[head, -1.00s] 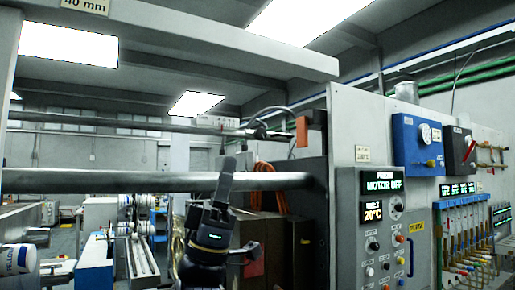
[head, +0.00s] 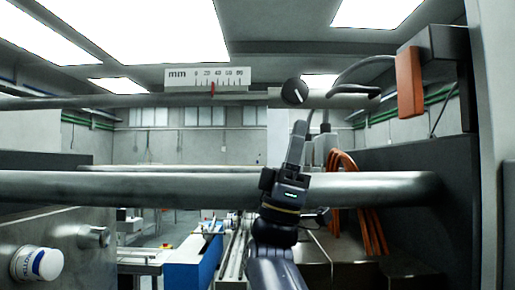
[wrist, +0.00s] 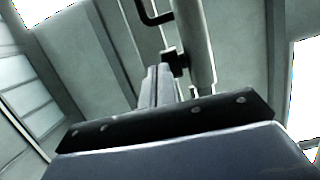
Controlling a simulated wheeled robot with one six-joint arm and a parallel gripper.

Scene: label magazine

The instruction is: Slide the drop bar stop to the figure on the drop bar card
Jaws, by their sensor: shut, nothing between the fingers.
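The drop bar (head: 130,101) is the thin upper bar across the head view. A white mm scale (head: 180,78) marked 0 to 80 stands above it, with a red pointer (head: 212,87) between 20 and 40. A round black knob with a white mark (head: 294,91) sits on the bar right of the scale; it looks like the stop. My gripper (head: 300,124) is shut and empty, pointing up just below the knob; contact cannot be told. The wrist view shows the shut fingers (wrist: 155,85) beside a pale bar (wrist: 195,50) with a black fitting (wrist: 175,62). No card shows now.
A thick grey bar (head: 130,187) crosses the view behind or beside my gripper. An orange block (head: 409,82) hangs at the right end by a dark frame. Orange hoses (head: 365,225) hang below right. A white-capped knob (head: 38,264) is at lower left.

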